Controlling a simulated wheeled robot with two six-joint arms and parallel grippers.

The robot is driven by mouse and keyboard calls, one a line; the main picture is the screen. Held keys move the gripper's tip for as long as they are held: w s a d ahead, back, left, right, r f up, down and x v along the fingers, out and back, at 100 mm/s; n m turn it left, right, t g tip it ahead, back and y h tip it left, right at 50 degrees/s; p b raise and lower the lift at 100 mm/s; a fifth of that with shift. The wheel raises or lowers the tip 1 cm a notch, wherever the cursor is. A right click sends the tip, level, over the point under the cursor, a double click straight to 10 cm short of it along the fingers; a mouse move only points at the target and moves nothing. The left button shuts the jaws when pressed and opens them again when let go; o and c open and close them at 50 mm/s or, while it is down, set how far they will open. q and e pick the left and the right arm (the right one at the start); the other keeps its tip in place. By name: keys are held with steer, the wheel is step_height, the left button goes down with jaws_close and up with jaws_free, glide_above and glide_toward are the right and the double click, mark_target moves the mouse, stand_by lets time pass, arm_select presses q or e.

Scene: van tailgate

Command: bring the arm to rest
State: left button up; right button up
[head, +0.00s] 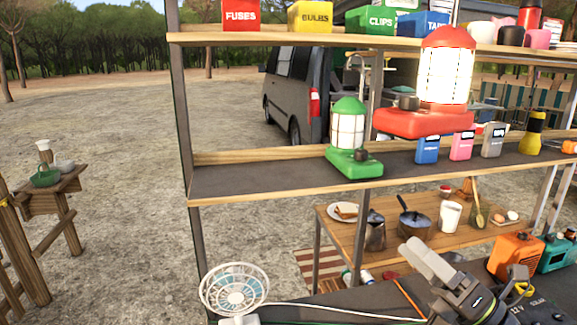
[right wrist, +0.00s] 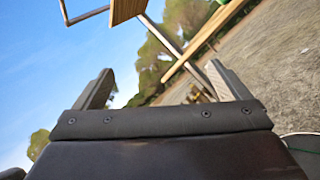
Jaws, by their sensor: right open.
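My right gripper (head: 432,262) is at the lower right of the head view, low in front of the shelf unit and above its dark lower surface. Its pale fingers point up and to the left. In the right wrist view the two fingers (right wrist: 160,85) stand well apart, with nothing between them but sky, trees and shelf parts behind. My left gripper does not show in either view.
A white fan (head: 235,289) stands lower left. An orange device (head: 515,254) is close right of my right gripper. A table (head: 335,225) with cookware stands behind.

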steer(key=s+d+f+m+t+h, duration=0.1)
steer(key=d+f+m+t+h, duration=0.3)
steer(key=m+h, duration=0.55)
steer(key=d+f+m+t+h, duration=0.1)
steer(key=d+m+t+h, duration=0.45)
steer(key=m, duration=0.65)
steer(key=s+d+f+m+g+h, duration=0.35)
steer(key=f+m+g, duration=0.2)
steer(key=f, duration=0.25)
steer(key=s+d+f+m+g+h, duration=0.3)
steer(key=f+m+g+h, duration=0.25)
steer(key=f, duration=0.25)
steer(key=s+a+f+m+g+y, duration=0.25)
steer(key=s+f+g, duration=0.25)
steer(key=s+f, duration=0.35)
steer(key=s+a+f+m+g+y, duration=0.25)
steer(key=s+a+f+g, duration=0.2)
steer(key=s+f, duration=0.4)
step_height(320, 180, down, 25)
steer(key=s+d+g, duration=0.2)
steer(key=s+g, duration=0.1)
steer(key=s+a+f+y, duration=0.1)
steer(key=s+f, duration=1.2)
steer(key=f, duration=0.1)
steer(key=shift+s+g, duration=0.3)
steer(key=shift+s, duration=0.1)
